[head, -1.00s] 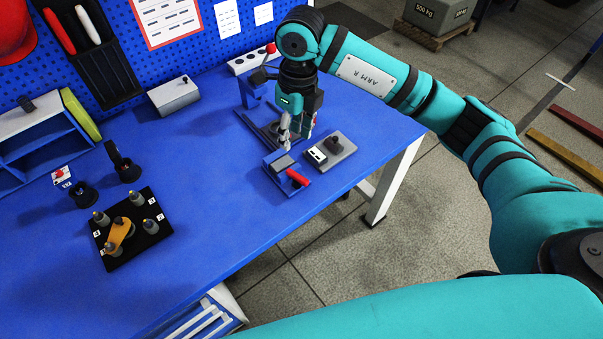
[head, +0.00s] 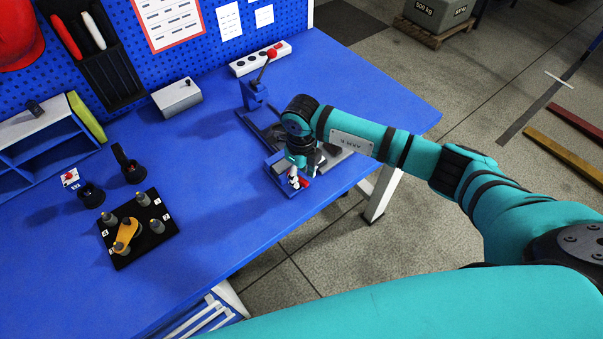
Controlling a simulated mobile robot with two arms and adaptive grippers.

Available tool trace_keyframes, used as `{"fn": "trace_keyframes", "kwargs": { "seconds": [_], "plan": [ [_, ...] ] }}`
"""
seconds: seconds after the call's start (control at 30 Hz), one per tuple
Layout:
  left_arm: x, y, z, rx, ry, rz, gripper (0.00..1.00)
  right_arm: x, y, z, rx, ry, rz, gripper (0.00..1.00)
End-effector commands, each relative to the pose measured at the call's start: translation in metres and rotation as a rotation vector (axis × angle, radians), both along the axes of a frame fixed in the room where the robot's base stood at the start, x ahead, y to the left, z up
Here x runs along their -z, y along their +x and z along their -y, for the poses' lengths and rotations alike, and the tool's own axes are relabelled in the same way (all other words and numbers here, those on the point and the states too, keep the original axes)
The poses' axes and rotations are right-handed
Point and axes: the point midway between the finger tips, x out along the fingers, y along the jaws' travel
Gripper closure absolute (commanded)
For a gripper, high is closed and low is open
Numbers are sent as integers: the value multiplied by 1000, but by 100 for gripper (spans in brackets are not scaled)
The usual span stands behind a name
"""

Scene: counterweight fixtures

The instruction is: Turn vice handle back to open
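A small blue vice (head: 275,164) stands near the front right edge of the blue workbench. Its red handle (head: 306,183) shows only in part, beside my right gripper. My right gripper (head: 295,181) points down over the front of the vice, with its fingertips at the handle. I cannot tell whether the fingers touch the handle or how far apart they are. My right wrist and forearm hide part of the vice and the grey block next to it. My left gripper is not in view.
A blue lever press (head: 254,95) with a red knob stands behind the vice. A black board (head: 153,242) with several posts and an orange piece lies at the left. A grey box (head: 177,98) stands near the pegboard. The bench's middle is clear.

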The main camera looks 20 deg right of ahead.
Motion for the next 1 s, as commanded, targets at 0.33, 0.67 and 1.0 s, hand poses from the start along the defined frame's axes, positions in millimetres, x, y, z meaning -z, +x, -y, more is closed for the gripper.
{"fn": "trace_keyframes", "kwargs": {
  "seconds": [0.33,0.67,1.0],
  "plan": [
    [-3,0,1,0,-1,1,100,15,0,0,-1,0,0,62],
    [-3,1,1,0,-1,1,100,14,0,0,-1,0,0,89],
    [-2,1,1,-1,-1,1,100,14,0,0,-5,1,1,100]
  ]
}}
